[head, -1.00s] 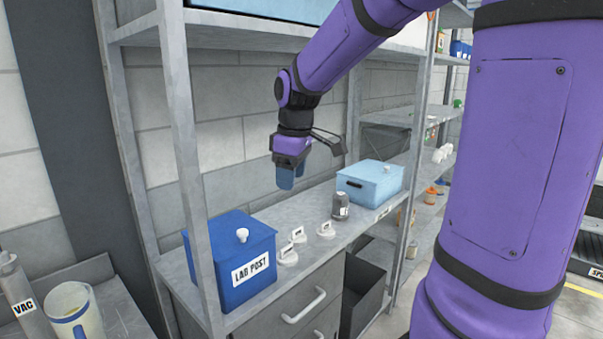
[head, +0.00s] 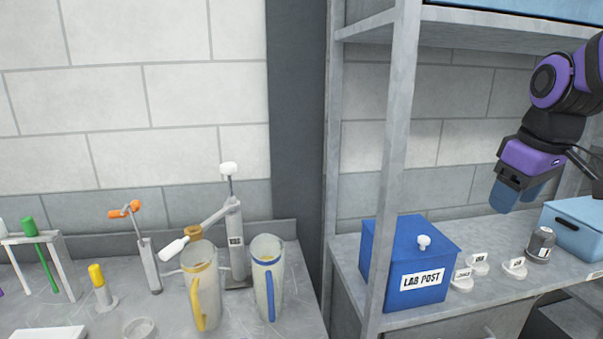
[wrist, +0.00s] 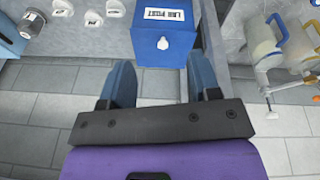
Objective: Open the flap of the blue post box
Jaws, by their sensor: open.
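The blue post box (head: 385,255), labelled LAB POST, stands on the shelf board behind a grey upright. Its top flap lies shut, with a white knob (head: 424,242) on it. My gripper (head: 515,194) hangs above the shelf, to the right of the box and higher than it, apart from it. Its two blue fingers point down and hold nothing. In the wrist view the fingers of my gripper (wrist: 162,82) are spread apart, and the box (wrist: 143,46) with its knob (wrist: 163,43) shows beyond the gap between them.
Small white labelled pieces (head: 514,268) and a grey jar (head: 541,243) stand right of the box, then a light blue bin (head: 575,236). The grey upright (head: 393,150) and upper shelf (head: 470,28) frame the space. Jugs (head: 268,275) and a lever tool (head: 236,240) crowd the left bench.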

